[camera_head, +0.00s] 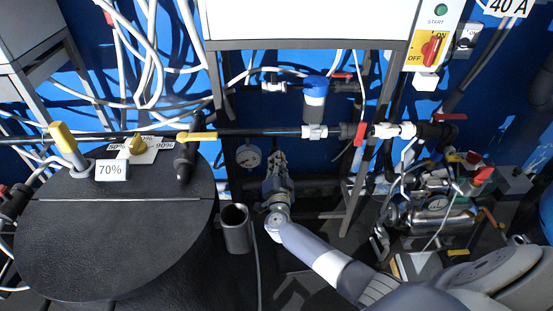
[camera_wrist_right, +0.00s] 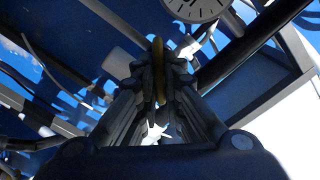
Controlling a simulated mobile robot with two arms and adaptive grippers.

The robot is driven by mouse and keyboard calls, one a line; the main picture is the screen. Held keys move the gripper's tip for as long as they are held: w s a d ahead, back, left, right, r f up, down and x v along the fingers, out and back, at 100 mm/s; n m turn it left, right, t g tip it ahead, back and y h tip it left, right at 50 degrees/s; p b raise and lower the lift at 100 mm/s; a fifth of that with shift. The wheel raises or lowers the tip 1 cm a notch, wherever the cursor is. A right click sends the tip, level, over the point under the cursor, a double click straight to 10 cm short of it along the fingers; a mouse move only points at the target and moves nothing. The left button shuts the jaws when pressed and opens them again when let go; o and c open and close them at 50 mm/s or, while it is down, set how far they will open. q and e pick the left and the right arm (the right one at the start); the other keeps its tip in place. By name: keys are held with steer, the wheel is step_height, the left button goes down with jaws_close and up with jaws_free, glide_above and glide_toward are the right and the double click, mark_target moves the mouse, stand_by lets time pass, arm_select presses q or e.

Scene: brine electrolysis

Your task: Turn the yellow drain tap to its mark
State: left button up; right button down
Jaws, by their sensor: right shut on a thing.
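My right gripper (camera_head: 277,165) is low under the black pipe, just right of the round gauge (camera_head: 248,155). In the right wrist view its fingers (camera_wrist_right: 160,75) are shut on a narrow yellow handle (camera_wrist_right: 158,62), which I take to be the yellow drain tap. The handle stands between the two fingers, nearly in line with them. In the head view the gripper hides this handle. I cannot make out the tap's mark in either view. My left gripper is in neither view.
A black drum (camera_head: 115,240) with a 70% sign (camera_head: 111,170) stands at the left. A grey open cup (camera_head: 235,215) is left of my right wrist. The black pipe (camera_head: 260,132) crosses above, and a metal frame leg (camera_head: 356,185) stands to the right.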

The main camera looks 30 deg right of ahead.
steer(key=m+b, duration=0.1)
steer(key=m, duration=0.2)
steer(key=m+b, duration=0.1)
steer(key=m, duration=0.4)
steer(key=shift+s+f+m+b, duration=0.1)
steer(key=shift+f+m+b, duration=0.2)
steer(key=shift+f+b, duration=0.1)
steer(key=shift+m, duration=0.3)
steer(key=c, duration=1.7)
jaws_free()
steer(key=shift+d+r, duration=0.1)
steer(key=v, duration=0.7)
steer(key=shift+s, duration=0.25)
